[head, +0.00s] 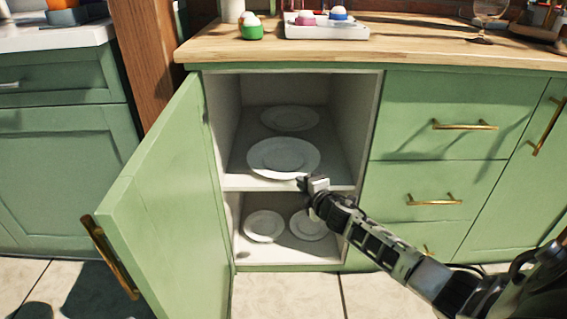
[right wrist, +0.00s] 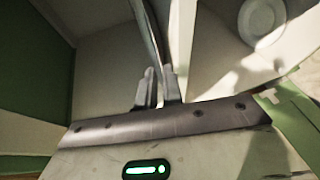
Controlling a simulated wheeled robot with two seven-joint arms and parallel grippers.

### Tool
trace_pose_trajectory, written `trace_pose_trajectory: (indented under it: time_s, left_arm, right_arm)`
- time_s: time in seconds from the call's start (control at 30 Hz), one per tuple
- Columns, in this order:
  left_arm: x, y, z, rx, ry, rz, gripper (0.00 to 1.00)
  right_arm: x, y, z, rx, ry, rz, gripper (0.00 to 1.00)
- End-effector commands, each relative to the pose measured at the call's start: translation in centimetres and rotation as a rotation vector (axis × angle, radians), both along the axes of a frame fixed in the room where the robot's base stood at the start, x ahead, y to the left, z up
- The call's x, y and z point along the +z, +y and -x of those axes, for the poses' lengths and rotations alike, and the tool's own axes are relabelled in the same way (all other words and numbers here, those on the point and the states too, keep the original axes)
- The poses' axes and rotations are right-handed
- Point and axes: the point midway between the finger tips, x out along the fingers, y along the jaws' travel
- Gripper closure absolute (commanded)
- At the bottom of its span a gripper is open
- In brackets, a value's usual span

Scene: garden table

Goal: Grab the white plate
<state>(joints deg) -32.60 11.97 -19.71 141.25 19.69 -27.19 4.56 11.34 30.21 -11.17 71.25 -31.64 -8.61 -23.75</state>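The white plate (head: 283,156) is at the front of the upper shelf in the open cabinet. My right gripper (head: 304,183) is at its near right rim, by the shelf's front edge. In the right wrist view, a thin rim seen edge-on (right wrist: 148,30) runs down between the two close-set fingers of this gripper (right wrist: 159,86), which look shut on it. Another white plate (head: 290,118) lies farther back on the same shelf. My left gripper is not in view.
Two more plates (head: 263,226) (head: 308,224) lie on the lower shelf; one also shows in the right wrist view (right wrist: 262,18). The green door (head: 155,195) stands open on the left. Drawers (head: 425,145) flank the opening on the right. A wooden countertop (head: 400,50) lies above.

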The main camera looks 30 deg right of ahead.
Motion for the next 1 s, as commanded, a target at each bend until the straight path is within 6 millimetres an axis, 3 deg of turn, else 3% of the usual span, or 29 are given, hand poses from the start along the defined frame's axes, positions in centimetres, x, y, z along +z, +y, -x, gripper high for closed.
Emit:
trace_pose_trajectory:
  time_s: [0.23, 0.4, 0.63, 0.7, 1.0]
  left_arm:
    - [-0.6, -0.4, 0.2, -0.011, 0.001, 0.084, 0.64]
    - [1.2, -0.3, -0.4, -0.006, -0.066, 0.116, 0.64]
    - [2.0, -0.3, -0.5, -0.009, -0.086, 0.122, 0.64]
    - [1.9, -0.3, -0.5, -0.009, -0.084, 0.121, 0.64]
    - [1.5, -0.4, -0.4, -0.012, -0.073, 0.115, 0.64]
  right_arm:
    - [-0.9, -0.7, -3.3, -0.001, -0.002, 0.0, 0.92]
    - [-1.2, -0.9, -4.7, 0.0, 0.0, 0.0, 0.92]
    - [-1.1, -0.9, -4.8, 0.0, 0.001, 0.0, 0.92]
    - [-1.1, -0.9, -4.8, 0.0, 0.001, 0.0, 1.0]
    - [-1.1, -0.8, -4.8, 0.0, 0.001, -0.001, 1.0]
